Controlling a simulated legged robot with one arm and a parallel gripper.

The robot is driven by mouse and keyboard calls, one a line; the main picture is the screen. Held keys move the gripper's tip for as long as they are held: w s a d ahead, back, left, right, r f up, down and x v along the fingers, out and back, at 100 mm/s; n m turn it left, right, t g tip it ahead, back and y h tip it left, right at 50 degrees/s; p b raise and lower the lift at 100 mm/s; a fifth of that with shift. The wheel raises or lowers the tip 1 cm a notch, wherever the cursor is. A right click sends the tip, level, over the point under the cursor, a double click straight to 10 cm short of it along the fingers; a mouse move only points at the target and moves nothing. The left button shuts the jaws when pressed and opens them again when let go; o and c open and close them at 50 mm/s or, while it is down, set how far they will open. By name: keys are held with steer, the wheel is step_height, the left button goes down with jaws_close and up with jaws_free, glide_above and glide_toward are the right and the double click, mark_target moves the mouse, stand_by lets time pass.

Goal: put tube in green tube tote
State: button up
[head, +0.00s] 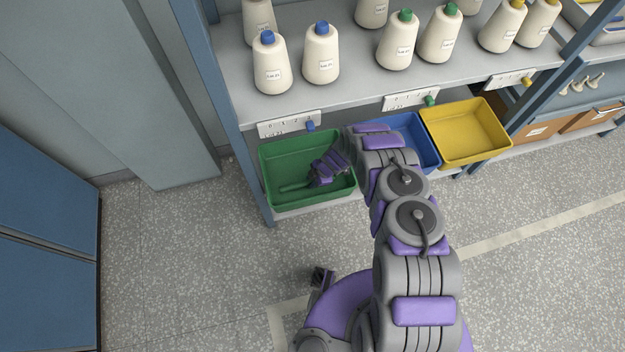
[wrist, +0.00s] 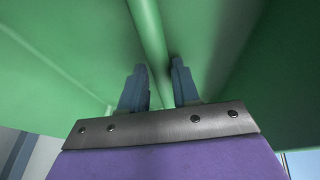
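The green tube (head: 295,187) is inside the green tote (head: 262,172), which sits on the lower shelf at the left, below the blue-capped bobbins. My gripper (head: 314,181) reaches down into the tote, with its fingers near the tube's right end. In the wrist view the tube (wrist: 147,30) runs between the two fingers of my gripper (wrist: 160,75). I cannot tell whether the tube rests on the tote's floor. The green walls of the tote (wrist: 60,60) surround the fingers.
A blue tote (head: 428,150), partly behind my arm, and a yellow tote (head: 465,133) stand to the right on the same shelf. The upper shelf (head: 350,93) with several bobbins overhangs the totes' back. A blue shelf post (head: 228,105) stands at the left. The floor in front is open.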

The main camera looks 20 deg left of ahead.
steer(key=shift+d, duration=0.2)
steer(key=shift+r, duration=0.1)
steer(key=shift+r, duration=0.2)
steer(key=p+v, duration=0.4)
steer(key=v, duration=0.7)
steer(key=shift+r, duration=0.2)
